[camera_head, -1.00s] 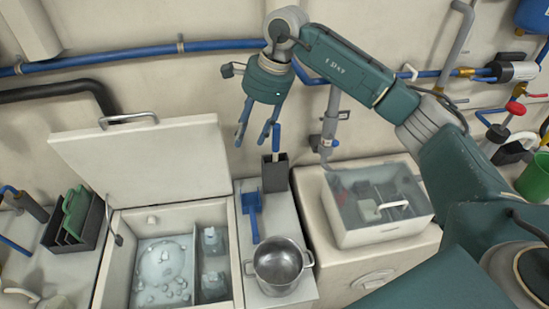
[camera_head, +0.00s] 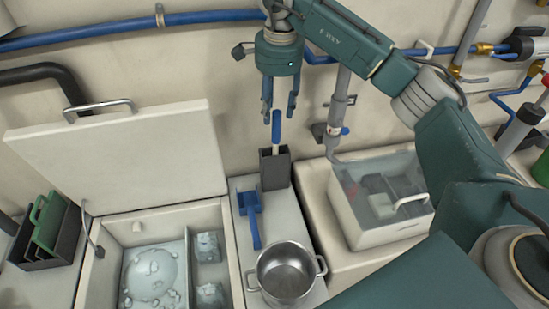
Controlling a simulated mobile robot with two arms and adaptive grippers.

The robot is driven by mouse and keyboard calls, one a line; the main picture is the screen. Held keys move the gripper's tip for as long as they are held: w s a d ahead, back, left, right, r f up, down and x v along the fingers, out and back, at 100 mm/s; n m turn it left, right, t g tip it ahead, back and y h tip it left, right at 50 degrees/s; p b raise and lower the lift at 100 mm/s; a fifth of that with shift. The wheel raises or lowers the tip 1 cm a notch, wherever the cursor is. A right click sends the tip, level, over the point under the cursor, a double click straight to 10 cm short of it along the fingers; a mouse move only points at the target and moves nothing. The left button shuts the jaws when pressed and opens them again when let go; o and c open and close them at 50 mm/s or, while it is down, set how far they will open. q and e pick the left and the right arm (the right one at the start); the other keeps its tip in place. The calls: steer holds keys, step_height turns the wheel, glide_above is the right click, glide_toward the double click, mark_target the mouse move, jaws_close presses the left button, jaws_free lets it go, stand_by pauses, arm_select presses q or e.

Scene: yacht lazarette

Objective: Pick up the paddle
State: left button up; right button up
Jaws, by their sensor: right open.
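A tool with a blue grip and a pale shaft, which looks like the paddle (camera_head: 276,131), stands upright in a dark grey holder (camera_head: 275,168) on the narrow counter. Its lower end is hidden inside the holder. My right gripper (camera_head: 279,115) points down over it, with its two blue fingers apart. In the picture the fingertips lie on either side of the top of the blue grip. I cannot tell whether they are level with it in depth. The gripper is open and empty. My left gripper is not in view.
A blue scoop-like tool (camera_head: 253,226) and a steel pot (camera_head: 286,272) are on the same counter. An open ice chest (camera_head: 228,245) with a raised lid (camera_head: 120,155) is at left. A clear-lidded box (camera_head: 375,238) is at right. Blue pipes run along the wall behind.

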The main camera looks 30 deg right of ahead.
steer(key=shift+w+f+b, duration=0.15)
steer(key=shift+f+b, duration=0.2)
steer(key=shift+f, duration=0.55)
steer(key=p, duration=0.1)
glide_above(275, 145)
step_height(275, 145, down, 4)
steer(key=shift+f, duration=0.5)
steer(key=f, duration=0.1)
steer(key=f+p, duration=0.1)
steer(key=f, duration=0.1)
steer(key=f+p, duration=0.1)
steer(key=shift+w+d+f, duration=0.2)
steer(key=shift+w+f, duration=0.15)
steer(key=shift+f, duration=0.05)
steer(key=shift+w+f, duration=0.1)
steer(key=shift+f, duration=0.15)
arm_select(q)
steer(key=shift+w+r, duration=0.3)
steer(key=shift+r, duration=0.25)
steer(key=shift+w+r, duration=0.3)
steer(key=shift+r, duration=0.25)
arm_select(e)
jaws_close()
